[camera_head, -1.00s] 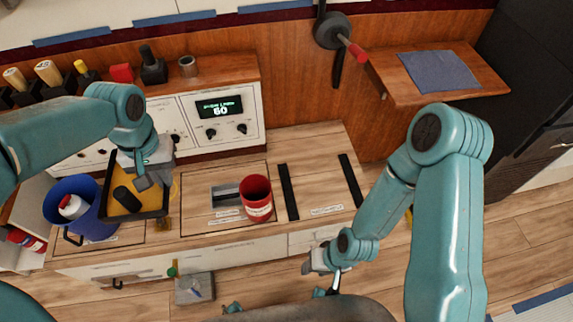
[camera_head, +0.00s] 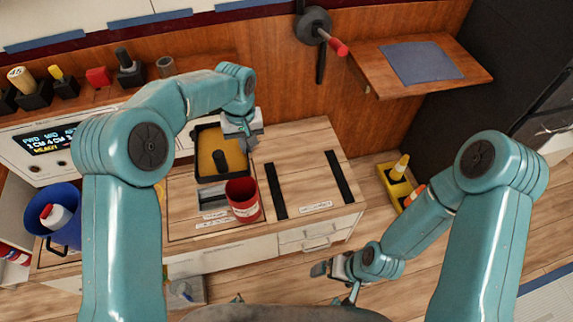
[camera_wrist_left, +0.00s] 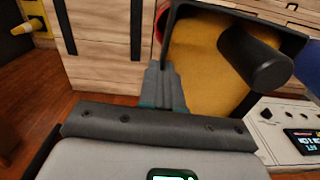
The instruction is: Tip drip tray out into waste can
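The drip tray (camera_head: 202,143) is a black, square-sided tray with a yellow inside and a black cylindrical knob (camera_head: 220,160). It is above the counter, just behind the red can (camera_head: 244,203) with a white label, which I take for the waste can. My left gripper (camera_head: 247,138) is shut on the tray's right side. In the left wrist view the fingers (camera_wrist_left: 166,88) meet the edge of the tray (camera_wrist_left: 236,8), and a sliver of the red can shows behind it. My right gripper (camera_head: 322,268) hangs in front of the counter; its fingers are too small to judge.
A blue bucket (camera_head: 66,236) holding a white bottle stands at the left. Two black strips (camera_head: 275,190) lie on the counter right of the can. A wooden shelf with a blue-grey cloth (camera_head: 420,62) juts out at the right. A yellow container (camera_head: 393,178) stands on the floor.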

